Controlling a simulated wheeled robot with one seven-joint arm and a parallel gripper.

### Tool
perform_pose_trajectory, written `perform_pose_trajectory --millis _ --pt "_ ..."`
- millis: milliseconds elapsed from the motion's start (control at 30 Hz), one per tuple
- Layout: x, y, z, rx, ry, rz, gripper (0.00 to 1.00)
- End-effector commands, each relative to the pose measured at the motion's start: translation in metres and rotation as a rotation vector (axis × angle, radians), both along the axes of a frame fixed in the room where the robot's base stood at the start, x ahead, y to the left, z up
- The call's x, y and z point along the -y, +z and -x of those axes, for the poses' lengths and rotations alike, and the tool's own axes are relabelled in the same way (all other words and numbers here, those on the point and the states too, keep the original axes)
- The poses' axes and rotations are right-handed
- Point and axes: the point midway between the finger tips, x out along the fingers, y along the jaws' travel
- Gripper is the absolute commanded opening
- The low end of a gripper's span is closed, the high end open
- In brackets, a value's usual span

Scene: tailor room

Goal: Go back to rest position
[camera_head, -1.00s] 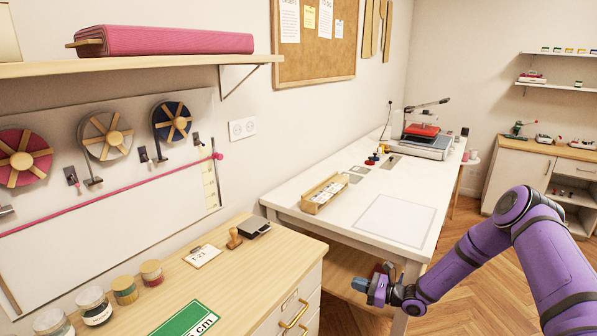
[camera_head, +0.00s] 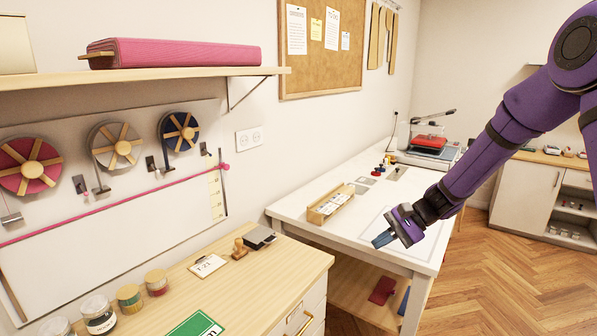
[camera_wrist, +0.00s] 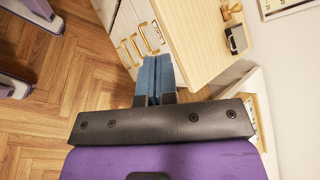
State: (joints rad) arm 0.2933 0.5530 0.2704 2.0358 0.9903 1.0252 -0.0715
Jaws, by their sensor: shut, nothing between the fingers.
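My gripper (camera_head: 383,239) is at the end of my purple arm, in front of the white table (camera_head: 290,208) in the head view. Its blue fingers are together and hold nothing. In the wrist view the closed blue fingers (camera_wrist: 158,75) point toward the drawers with gold handles (camera_wrist: 140,42) of the wooden-topped cabinet, with herringbone floor below to the left.
The wooden counter (camera_head: 285,262) at the front left holds a stamp (camera_head: 240,248), an ink pad (camera_head: 260,237), a tag card (camera_head: 208,265) and several jars. A wooden box (camera_head: 331,204) and a red press (camera_head: 428,142) stand on the white table. Floor (camera_head: 505,255) at right is open.

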Motion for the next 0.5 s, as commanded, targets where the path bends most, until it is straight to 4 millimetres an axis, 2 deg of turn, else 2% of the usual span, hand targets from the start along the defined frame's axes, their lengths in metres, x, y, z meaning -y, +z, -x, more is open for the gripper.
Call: perform_pose_trajectory --millis 33,100,500 --pt "0.001 0.015 0.009 0.031 0.027 0.036 0.00" --pt "0.002 0.031 0.022 0.066 0.063 0.087 0.00" --pt "0.019 0.113 0.101 0.277 0.240 0.370 0.00"
